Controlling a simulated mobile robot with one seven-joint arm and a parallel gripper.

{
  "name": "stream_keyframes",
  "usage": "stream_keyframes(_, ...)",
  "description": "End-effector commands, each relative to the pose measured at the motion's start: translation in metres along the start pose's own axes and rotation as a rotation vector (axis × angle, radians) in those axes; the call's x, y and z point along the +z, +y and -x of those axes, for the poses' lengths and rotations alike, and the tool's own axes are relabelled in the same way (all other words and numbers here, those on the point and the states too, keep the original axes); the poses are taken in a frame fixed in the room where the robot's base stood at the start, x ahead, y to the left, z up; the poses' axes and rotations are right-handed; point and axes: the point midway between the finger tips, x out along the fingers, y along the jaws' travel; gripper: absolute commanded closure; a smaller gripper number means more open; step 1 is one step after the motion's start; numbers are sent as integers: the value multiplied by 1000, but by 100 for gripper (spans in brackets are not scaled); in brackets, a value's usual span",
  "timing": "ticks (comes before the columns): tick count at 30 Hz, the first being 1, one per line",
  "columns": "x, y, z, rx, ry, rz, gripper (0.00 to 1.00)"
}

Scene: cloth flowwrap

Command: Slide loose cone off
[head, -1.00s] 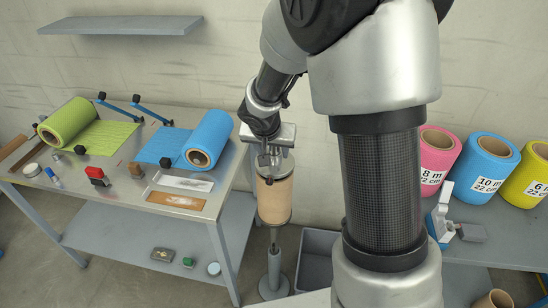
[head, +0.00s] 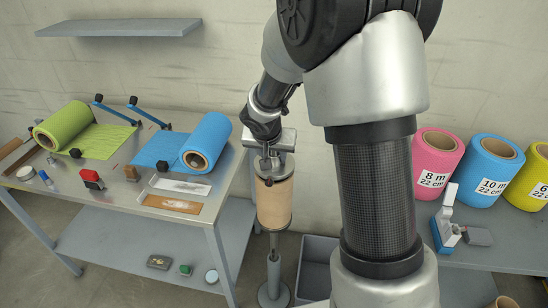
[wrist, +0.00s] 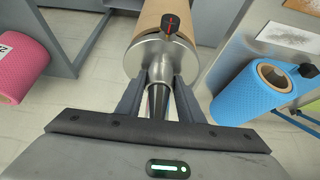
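The loose cone (wrist: 160,55) is a silver metal cone at the end of a brown cardboard core, seen in the wrist view with a black, red-marked knob (wrist: 177,27) on its side. The core (head: 274,203) stands upright on a grey floor stand (head: 273,275) in the head view. A dark shaft (wrist: 158,102) runs out of the cone between my fingers. My gripper (wrist: 161,80) is at the top end of the core, with one finger on each side of the cone's narrow collar, seemingly touching both sides. The cone is mostly hidden by my gripper in the head view.
A steel table (head: 108,190) at left holds green film (head: 63,125), a blue roll (head: 207,142) and small tools. A grey bin (head: 316,252) stands right of the stand. Pink (head: 437,153) and blue (head: 487,170) rolls sit on the right bench.

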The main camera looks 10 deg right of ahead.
Motion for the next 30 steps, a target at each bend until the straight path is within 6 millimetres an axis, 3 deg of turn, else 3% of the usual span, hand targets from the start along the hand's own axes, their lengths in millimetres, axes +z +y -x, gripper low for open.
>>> stream_keyframes(20, -1, 1, 5, 2, -6, 0, 89)
stream_keyframes(30, -10, 0, 20, 1, -2, -1, 89)
